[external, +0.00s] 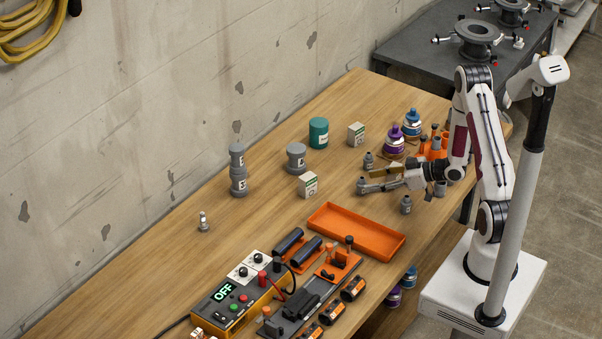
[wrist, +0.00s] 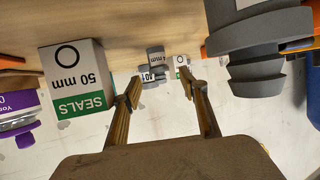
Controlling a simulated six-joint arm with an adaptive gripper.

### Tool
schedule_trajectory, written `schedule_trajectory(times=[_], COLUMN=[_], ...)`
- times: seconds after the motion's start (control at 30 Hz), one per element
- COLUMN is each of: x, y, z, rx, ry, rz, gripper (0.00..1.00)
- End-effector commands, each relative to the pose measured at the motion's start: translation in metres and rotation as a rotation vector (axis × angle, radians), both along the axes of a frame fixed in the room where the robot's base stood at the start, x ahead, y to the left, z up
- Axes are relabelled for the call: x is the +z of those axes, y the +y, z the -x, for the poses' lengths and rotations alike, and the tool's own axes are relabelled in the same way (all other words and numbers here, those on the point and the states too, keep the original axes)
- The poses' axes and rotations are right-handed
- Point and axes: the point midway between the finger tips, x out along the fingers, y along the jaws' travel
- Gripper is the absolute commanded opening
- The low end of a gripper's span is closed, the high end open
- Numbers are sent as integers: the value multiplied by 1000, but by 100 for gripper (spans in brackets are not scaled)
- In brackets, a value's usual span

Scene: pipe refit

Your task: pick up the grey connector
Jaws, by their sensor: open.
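Several small grey fittings stand on the bench, and I cannot tell for certain which one is the grey connector. One small grey connector (external: 361,186) is by my fingertips in the external view. My gripper (external: 367,180) is open and points left, low over the bench. Its two fingers (wrist: 160,90) are apart with nothing between them. Another grey fitting (external: 406,204) stands just in front, and one (external: 368,160) stands behind.
A white box (external: 308,184) stands beyond the connector. A seals box (wrist: 75,75) and a purple-banded bottle (external: 394,140) are on the wall side. An orange tray (external: 330,239) lies in front. Larger grey fittings (external: 296,157) stand further left. The bench's left middle is mostly clear.

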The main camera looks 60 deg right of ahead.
Motion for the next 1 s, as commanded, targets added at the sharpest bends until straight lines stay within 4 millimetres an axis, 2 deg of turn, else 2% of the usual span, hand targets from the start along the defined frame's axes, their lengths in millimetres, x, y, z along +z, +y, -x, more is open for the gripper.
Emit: schedule_trajectory(times=[0.2, 0.4, 0.97, 1.0], x=[-9, -14, -14, -14], y=[8, 11, 12, 12], z=[-20, -31, -33, -33], rx=[1, -1, -1, -1], ry=[0, 0, 0, 0], rz=[0, -1, 0, 0], gripper=[43, 43, 43, 33])
